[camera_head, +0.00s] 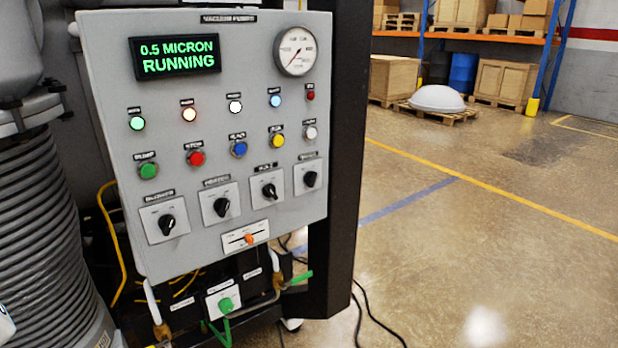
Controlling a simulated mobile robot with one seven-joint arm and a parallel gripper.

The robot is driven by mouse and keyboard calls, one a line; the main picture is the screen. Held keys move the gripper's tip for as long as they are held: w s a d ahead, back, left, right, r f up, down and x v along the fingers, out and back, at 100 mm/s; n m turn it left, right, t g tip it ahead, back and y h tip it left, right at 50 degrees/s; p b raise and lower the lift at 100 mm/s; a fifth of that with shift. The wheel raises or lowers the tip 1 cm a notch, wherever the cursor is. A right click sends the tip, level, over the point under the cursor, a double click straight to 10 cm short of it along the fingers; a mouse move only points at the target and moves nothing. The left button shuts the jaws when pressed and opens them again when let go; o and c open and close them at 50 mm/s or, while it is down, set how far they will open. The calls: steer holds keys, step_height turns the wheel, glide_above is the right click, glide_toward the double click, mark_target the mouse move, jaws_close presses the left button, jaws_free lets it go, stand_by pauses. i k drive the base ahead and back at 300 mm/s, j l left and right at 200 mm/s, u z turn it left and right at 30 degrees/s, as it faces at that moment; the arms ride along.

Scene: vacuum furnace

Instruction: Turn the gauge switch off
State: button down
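The grey control panel (112,75) of the vacuum furnace stands upright at the left. Along its lower part is a row of black rotary switches on white plates: far left (167,223), centre left (222,207), centre right (269,190) and far right (310,179). Their labels are too blurred to read, so I cannot tell which is the gauge switch. The far-right knob looks roughly vertical; the far-left one looks tilted. The green display (175,57) reads "0.5 MICRON RUNNING". A round dial gauge (296,51) is at the panel's top right.
Lamps and coloured push buttons (239,149) sit above the switches. An orange-knobbed slider (246,237) and a green valve knob (225,305) are below. Ribbed grey bellows (38,225) stand at left. Cables lie on the floor; open floor (470,240) extends right.

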mark_target(310, 176)
steer(key=i+z, duration=0.2)
steer(key=z, duration=0.15)
steer(key=i+z, duration=0.2)
steer(key=z, duration=0.15)
steer(key=i+j+z, duration=0.15)
steer(key=z, duration=0.25)
